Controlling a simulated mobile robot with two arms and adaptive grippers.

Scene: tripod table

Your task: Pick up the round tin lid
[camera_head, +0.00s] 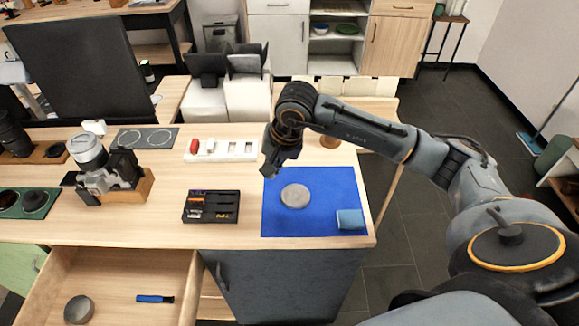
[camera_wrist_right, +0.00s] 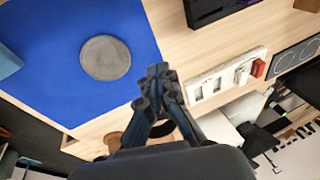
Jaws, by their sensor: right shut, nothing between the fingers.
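A flat grey round disc, which looks like the round tin lid (camera_head: 295,196), lies on the blue mat (camera_head: 340,190) on the table. In the right wrist view the lid (camera_wrist_right: 105,57) lies left of my fingertips, with clear space between. My right gripper (camera_head: 268,172) is above the mat's far left corner, shut and empty, apart from the lid. Its closed fingers (camera_wrist_right: 156,82) show in the right wrist view. Another grey round tin-like thing (camera_head: 79,309) sits in the open drawer. My left gripper is not in view.
A blue sponge (camera_head: 350,219) lies on the mat's near right corner. A white strip (camera_head: 222,151) stands behind. A camera (camera_head: 112,170) is further left. The drawer (camera_head: 120,275) holds a blue-handled tool (camera_head: 154,298).

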